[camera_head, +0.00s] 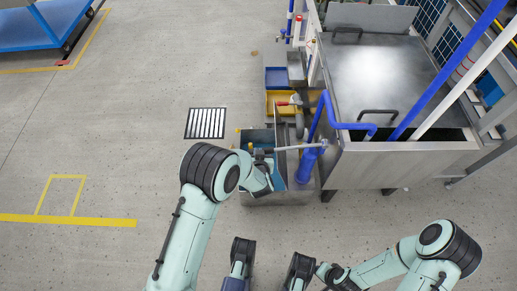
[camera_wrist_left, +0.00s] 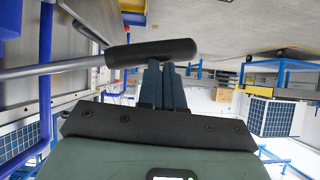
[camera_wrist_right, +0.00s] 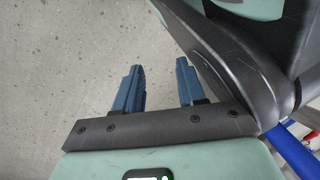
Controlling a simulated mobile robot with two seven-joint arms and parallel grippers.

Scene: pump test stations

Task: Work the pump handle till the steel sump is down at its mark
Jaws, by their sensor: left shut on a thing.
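The steel sump (camera_head: 385,75) is the large tank at the right in the head view, with a steel lid and a dark opening along its front. Its liquid level and mark cannot be made out. A blue pump (camera_head: 306,168) stands at its left front corner, with a blue pipe reaching into the tank. The pump handle (camera_head: 297,148) is a steel bar pointing left, roughly level. My left gripper (camera_wrist_left: 162,68) is shut on its black grip (camera_wrist_left: 150,52), which also shows in the head view. My right gripper (camera_wrist_right: 158,72) is open and empty above the floor.
A teal-lined container (camera_head: 258,138) stands left of the pump, partly hidden by my left arm. Blue (camera_head: 276,77) and yellow (camera_head: 280,101) bins are behind. A striped floor grate (camera_head: 206,123) lies left. A blue cart (camera_head: 40,25) stands far left.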

